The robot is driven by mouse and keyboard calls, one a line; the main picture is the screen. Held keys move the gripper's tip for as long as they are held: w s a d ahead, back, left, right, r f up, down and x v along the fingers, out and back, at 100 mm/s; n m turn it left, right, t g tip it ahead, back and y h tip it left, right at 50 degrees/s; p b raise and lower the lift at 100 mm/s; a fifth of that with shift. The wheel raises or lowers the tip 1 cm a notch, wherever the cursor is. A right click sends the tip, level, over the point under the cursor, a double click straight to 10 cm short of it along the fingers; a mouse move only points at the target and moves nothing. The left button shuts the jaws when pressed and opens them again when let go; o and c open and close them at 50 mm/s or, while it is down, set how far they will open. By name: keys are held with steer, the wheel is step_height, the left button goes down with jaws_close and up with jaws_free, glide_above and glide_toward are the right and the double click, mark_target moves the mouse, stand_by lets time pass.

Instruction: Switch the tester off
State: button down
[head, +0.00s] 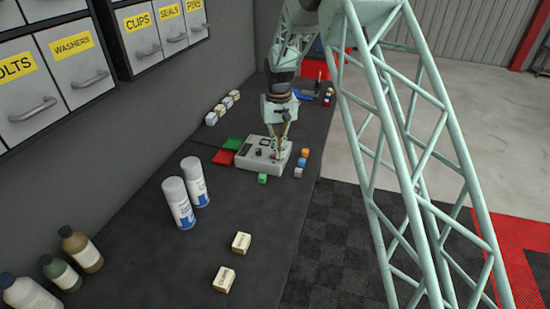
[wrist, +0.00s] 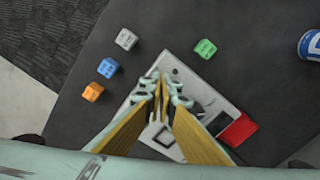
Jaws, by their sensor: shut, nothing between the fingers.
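The tester (head: 246,163) is a light grey box on the dark bench, with dark fittings on its top panel. It also shows in the wrist view (wrist: 222,103), partly covered by my gripper. My gripper (head: 278,155) points down over the right part of the panel, with its fingers closed together and empty. In the wrist view my gripper's tips (wrist: 165,84) lie over the panel, near a small dark knob-like fitting (wrist: 175,71). A dark patch and a square outline also show on the panel. I cannot tell which fitting is the switch, its position, or whether the fingertips touch the panel.
Orange (wrist: 93,92), blue (wrist: 108,68), white (wrist: 126,39) and green (wrist: 205,49) cubes stand near the tester. A red block (head: 223,157) lies on its left. Two spray cans (head: 178,203), small boxes (head: 241,242) and bottles (head: 80,250) stand on the nearer bench.

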steer(key=shift+r+p, duration=1.25)
steer(key=shift+r, duration=2.05)
steer(key=s+d+r+t+b, duration=0.1)
steer(key=s+d+r, duration=0.4)
steer(key=r, duration=0.3)
steer(key=s+d+r+b, duration=0.2)
steer(key=s+d+r, duration=0.2)
steer(key=s+r, duration=0.3)
steer(key=s+d+r+m+t+b, duration=0.1)
steer(key=s+d+r, duration=0.35)
steer(key=s, duration=0.25)
steer(key=s+d+r+m+b, duration=0.1)
steer(key=s+d+r+b, duration=0.15)
steer(key=s+r, duration=0.4)
steer(key=s+d+f+b, duration=0.1)
steer(key=s+d, duration=0.2)
steer(key=s, duration=0.8)
steer(key=s+d+f+t+b, duration=0.1)
steer(key=s+d+f+b, duration=0.1)
steer(key=s, duration=1)
steer(key=s+d+f+m+t+b, duration=0.1)
steer(key=s+d, duration=0.3)
steer(key=s, duration=0.8)
steer(key=shift+f, duration=0.15)
